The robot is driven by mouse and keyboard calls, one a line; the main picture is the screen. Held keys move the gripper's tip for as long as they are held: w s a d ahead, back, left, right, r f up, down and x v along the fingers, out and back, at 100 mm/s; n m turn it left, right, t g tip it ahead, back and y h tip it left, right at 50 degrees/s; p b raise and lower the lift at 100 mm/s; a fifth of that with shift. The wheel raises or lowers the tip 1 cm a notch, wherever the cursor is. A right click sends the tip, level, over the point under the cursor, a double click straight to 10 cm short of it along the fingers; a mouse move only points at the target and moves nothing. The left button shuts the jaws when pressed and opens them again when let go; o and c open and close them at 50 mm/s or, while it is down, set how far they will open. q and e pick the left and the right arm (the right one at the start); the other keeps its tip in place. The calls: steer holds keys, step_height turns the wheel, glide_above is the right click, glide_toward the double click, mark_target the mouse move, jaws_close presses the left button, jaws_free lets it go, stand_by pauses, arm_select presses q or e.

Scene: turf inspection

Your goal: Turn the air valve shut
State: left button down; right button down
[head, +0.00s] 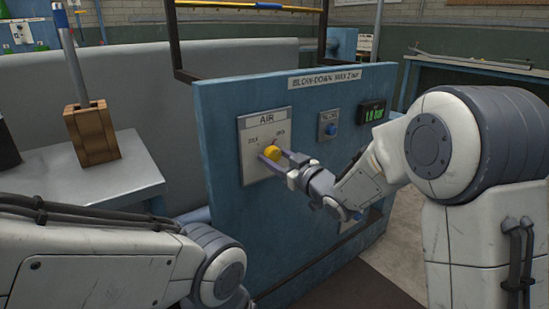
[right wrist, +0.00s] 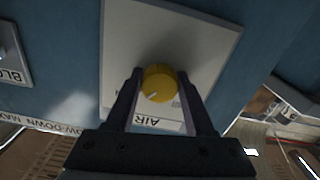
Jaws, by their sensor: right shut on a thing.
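The air valve is a round yellow knob (head: 272,153) on a pale plate (head: 252,128) marked AIR, fixed to the blue panel. My right gripper (head: 276,156) reaches the knob from the right, its fingers shut on it. In the right wrist view the knob (right wrist: 159,83) sits between the two fingertips (right wrist: 159,76), with a white pointer mark on its face. That view shows the panel upside down. My left arm crosses the lower left of the head view, and its gripper is out of the picture.
Right of the AIR plate are a small plate with a blue button (head: 331,130) and a green readout (head: 373,113) showing 1.0 bar. A grey table (head: 130,165) with a wooden block (head: 92,131) stands at the left. A long grey tank (head: 130,85) lies behind.

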steer(key=n+b, duration=0.3)
steer(key=n, duration=0.1)
steer(key=shift+w+d+f, duration=0.1)
steer(key=shift+f, duration=0.05)
steer(key=n+b, duration=0.3)
steer(key=n, duration=0.2)
steer(key=shift+d, duration=0.1)
steer(key=n+b, duration=0.4)
steer(key=shift+r, duration=0.2)
steer(key=shift+w+d+r+n+b, duration=0.15)
steer(key=shift+n+b, duration=0.35)
steer(key=shift+n, duration=0.25)
steer(key=shift+s+a+r+n+b, duration=0.1)
steer(key=shift+n+b, duration=0.35)
steer(key=shift+n, duration=0.3)
steer(key=shift+d, duration=0.1)
steer(key=shift+c, duration=1.3)
jaws_free()
